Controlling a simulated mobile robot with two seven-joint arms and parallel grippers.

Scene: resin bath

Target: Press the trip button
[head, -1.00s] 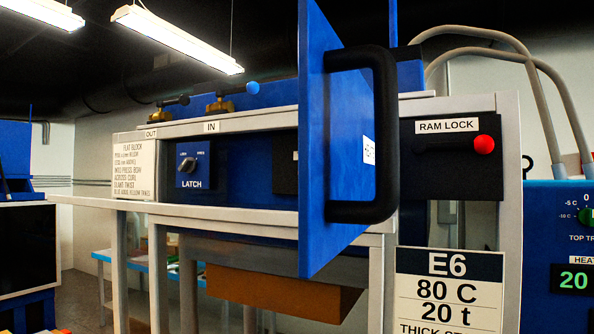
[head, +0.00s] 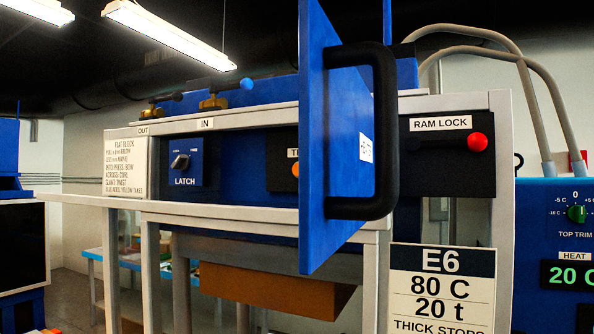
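An orange button (head: 295,170) shows in the head view on a black plate (head: 281,178) whose label begins "TE" or "TR". The blue door (head: 345,150) with a black handle (head: 382,130) stands swung out in front and hides the right part of this plate and label. Whether this is the trip button I cannot tell for sure. Neither of my grippers is in view.
Left of the plate is a LATCH knob (head: 180,162). To the right is a RAM LOCK lever with a red ball (head: 477,142). Two valves (head: 213,100) sit on top. An E6 sign (head: 442,288) hangs below. A white-framed ledge (head: 230,212) runs along the front.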

